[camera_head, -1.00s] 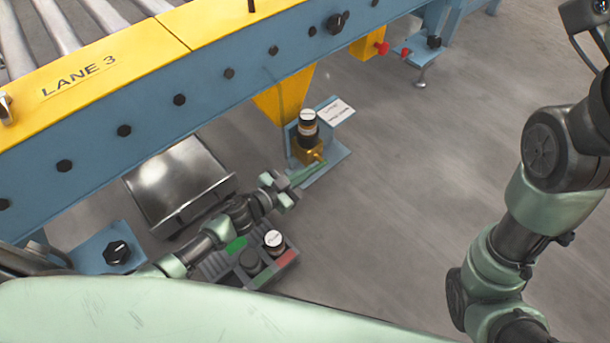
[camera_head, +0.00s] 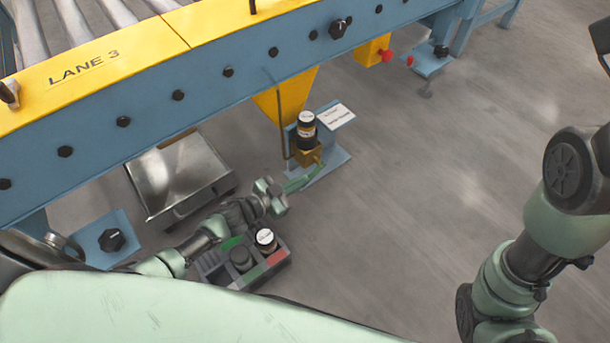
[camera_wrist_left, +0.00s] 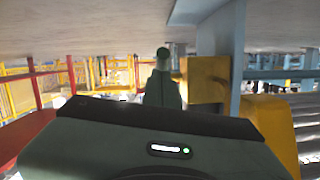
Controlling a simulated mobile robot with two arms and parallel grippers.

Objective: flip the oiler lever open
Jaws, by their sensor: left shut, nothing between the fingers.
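The oiler (camera_head: 306,128) has a dark bottle with a white cap on a brass block (camera_head: 309,153). It stands on a blue bracket under the conveyor. A green lever (camera_head: 314,172) slopes from the brass block down towards my left gripper (camera_head: 290,188). My left gripper is shut and empty, with its fingertips at the lever's near end. I cannot tell whether they touch it. The left wrist view shows a narrow green piece (camera_wrist_left: 163,78) beside a yellow block; I cannot tell whether it is finger or lever.
A grey tray (camera_head: 278,268) with a capped jar (camera_head: 265,240) and a dark knob-like part sits just below my left wrist. A metal pan (camera_head: 185,175) lies left of the oiler. The blue conveyor side (camera_head: 200,95) runs above. Floor to the right is clear.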

